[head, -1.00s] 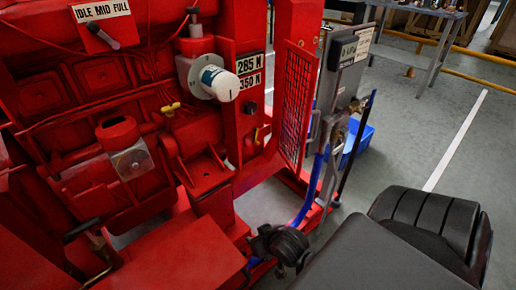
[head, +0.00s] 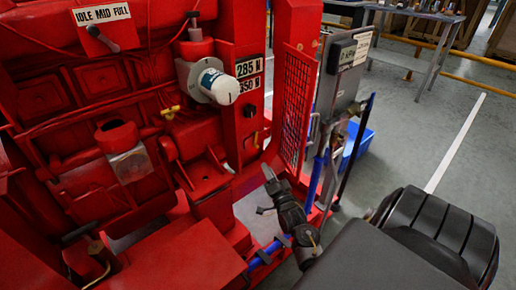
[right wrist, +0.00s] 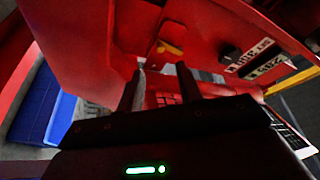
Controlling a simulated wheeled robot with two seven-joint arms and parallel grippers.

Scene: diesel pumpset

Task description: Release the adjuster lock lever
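A small yellow lever (head: 257,140), which looks like the lock lever, sits low on the red post under a black knob (head: 251,112) and the "285 N / 350 N" labels (head: 248,76). In the right wrist view the yellow lever (right wrist: 170,48) lies beyond the fingertips, slightly right of centre. My right gripper (head: 270,174) is below the lever, pointing up toward the post. In the right wrist view the gripper (right wrist: 159,76) has its two dark fingers apart, with nothing held between them. My left gripper is not in view.
A red mesh guard (head: 296,105) stands right of the post. Beyond it are a grey panel (head: 345,75), blue hoses and a blue bin (head: 357,148). A white-capped cylinder (head: 222,86) and another yellow fitting (head: 170,112) are on the engine. Grey floor is open at right.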

